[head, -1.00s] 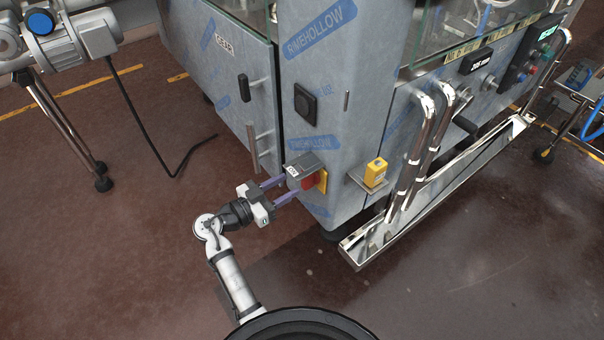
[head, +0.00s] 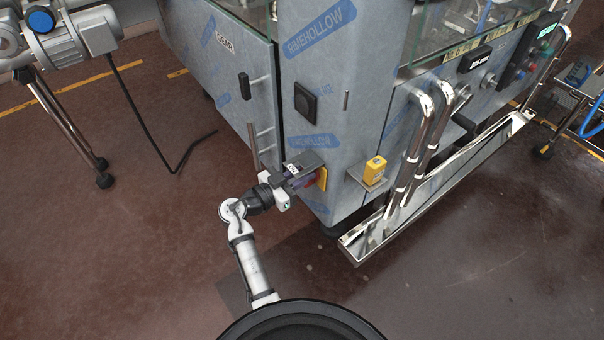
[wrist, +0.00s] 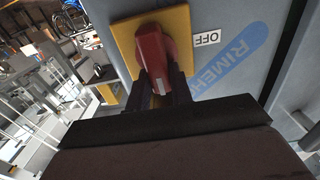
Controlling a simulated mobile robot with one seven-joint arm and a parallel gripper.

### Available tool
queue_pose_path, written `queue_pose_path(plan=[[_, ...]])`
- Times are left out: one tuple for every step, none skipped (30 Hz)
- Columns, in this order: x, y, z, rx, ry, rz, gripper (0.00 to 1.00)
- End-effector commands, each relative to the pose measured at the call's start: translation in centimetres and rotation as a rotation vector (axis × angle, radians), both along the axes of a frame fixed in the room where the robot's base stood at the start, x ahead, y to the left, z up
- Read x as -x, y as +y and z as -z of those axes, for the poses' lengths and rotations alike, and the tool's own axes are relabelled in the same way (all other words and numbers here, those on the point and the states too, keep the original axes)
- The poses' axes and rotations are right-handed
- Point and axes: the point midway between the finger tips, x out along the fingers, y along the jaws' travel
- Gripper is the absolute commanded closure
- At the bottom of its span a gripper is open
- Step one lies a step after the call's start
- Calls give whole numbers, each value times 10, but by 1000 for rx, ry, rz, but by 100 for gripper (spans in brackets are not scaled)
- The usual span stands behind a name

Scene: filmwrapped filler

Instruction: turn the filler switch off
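The filler switch is a red rotary handle (wrist: 153,50) on a square yellow plate (wrist: 123,42), close up in the wrist view. A white OFF label (wrist: 207,38) is on the grey panel to the right of the plate. The handle's end, with a pale mark, points down in that picture. My gripper (wrist: 160,78) has its two dark fingers close along both sides of the handle and appears shut on it. In the head view, my gripper (head: 293,180) is at the cabinet's lower corner, partly hiding the red switch (head: 312,180) and yellow plate (head: 322,178).
A yellow box (head: 375,170) sits on a small bracket right of the switch. Bent chrome pipes (head: 412,150) and a steel trough (head: 440,190) are farther right. A door handle (head: 253,147) is to the left. A black cable (head: 145,120) hangs over open floor at left.

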Motion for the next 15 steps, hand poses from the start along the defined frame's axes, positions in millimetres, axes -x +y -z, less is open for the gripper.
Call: queue_pose_path(plan=[[0,0,0,0,0,0,96],[0,0,0,0,0,0,100],[0,0,0,0,0,0,100],[0,0,0,0,0,0,100],[0,0,0,1,1,0,100],[0,0,0,2,2,0,100],[0,0,0,3,4,0,100],[0,0,0,5,7,0,100],[0,0,0,10,14,0,100],[0,0,0,14,19,0,100],[-1,1,0,19,26,0,100],[-1,1,0,28,37,-1,100],[-1,1,0,35,47,0,100],[-1,1,1,43,58,-1,100],[-2,1,1,56,75,0,100]])
